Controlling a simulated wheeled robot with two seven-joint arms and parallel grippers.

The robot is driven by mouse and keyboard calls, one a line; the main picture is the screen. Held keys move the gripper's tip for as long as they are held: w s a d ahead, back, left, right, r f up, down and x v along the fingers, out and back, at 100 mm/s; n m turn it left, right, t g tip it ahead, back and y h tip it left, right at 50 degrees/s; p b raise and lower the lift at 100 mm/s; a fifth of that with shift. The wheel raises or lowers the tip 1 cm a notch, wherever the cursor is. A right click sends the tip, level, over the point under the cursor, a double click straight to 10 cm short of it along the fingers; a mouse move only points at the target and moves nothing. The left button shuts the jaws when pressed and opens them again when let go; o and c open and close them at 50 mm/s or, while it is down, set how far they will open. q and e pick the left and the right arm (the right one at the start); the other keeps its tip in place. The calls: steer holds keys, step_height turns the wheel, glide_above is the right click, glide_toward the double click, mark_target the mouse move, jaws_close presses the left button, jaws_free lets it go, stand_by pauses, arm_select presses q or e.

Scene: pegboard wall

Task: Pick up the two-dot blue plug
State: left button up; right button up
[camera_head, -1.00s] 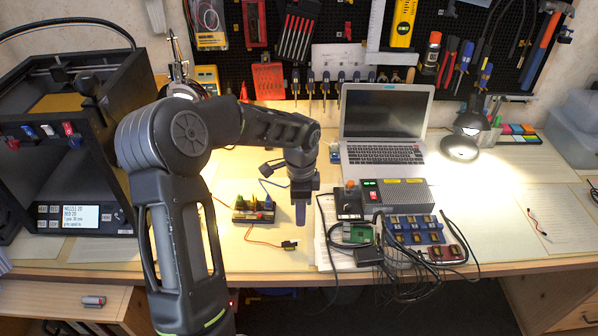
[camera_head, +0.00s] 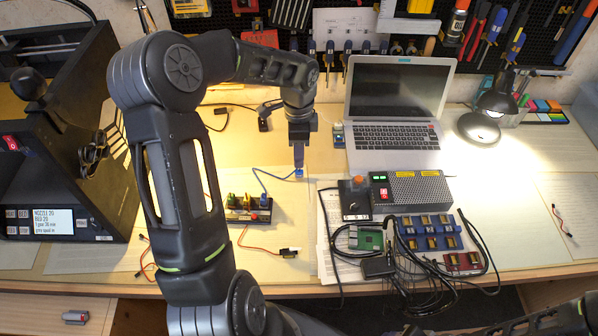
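A small dark block (camera_head: 248,215) with coloured plugs stands to the lower left. Another blue piece (camera_head: 264,201) sits on its right end. My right gripper is not in view.
An open laptop (camera_head: 397,135) stands right of the gripper. A grey box (camera_head: 417,188) with buttons, a board of blue modules (camera_head: 428,232) and loose black cables lie at the front right. A black machine (camera_head: 50,180) stands at the left. The table around the plug is mostly clear.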

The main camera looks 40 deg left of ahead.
mark_target(299, 171)
arm_select(q)
steer(key=shift+f, duration=1.35)
steer(key=shift+w+f+p, duration=0.2)
steer(key=shift+f+p, duration=0.65)
steer(key=shift+f, duration=1.75)
jaws_close()
